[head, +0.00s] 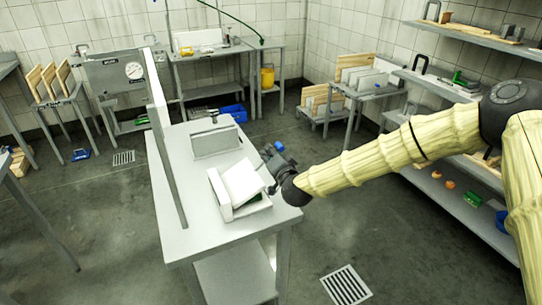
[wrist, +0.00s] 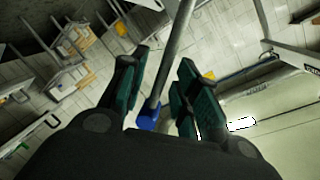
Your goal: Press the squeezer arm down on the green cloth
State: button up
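My gripper (head: 269,158) is at the right edge of the steel table (head: 205,240), just right of a white squeezer (head: 228,200) with a tilted white plate (head: 243,182). A bit of green cloth (head: 256,198) shows under the plate; most of it is hidden. In the wrist view my gripper (wrist: 158,85) has its two dark green fingers apart. A grey rod with a blue end (wrist: 149,116) appears between them, with a gap to each finger; I cannot tell if it is the squeezer arm. No contact is visible.
A tall grey post (head: 165,150) stands at the table's left side. A white-and-grey box (head: 215,140) sits behind the squeezer. A blue crate (head: 234,112) is beyond the table. Shelves (head: 460,95) stand at the right.

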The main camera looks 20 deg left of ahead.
jog(key=v, duration=1.2)
dwell(0.3)
jog(key=s+d+f+n+g+h, duration=0.1)
jog(key=s+d+f+g+h, duration=0.1)
jog(key=s+d+f, duration=0.6)
jog(key=s+d+f+g+h, duration=0.1)
jog(key=s+d+f+g, duration=0.3)
jog(key=f, duration=0.7)
jog(key=s+d+f+n+g+h, duration=0.1)
jog(key=s+d+f+h, duration=0.1)
jog(key=s+d+f, duration=0.65)
jog(key=s+d+f+g+h, duration=0.2)
jog(key=s+d+f+g, duration=0.1)
jog(key=s+d, duration=0.6)
jog(key=s+d+f+g+h, duration=0.2)
jog(key=s+d+f, duration=0.4)
jog(key=s+d, duration=0.4)
jog(key=shift+s+d+n+g+h, duration=0.25)
jog(key=shift+s+g, duration=0.35)
jog(key=shift+s, duration=0.6)
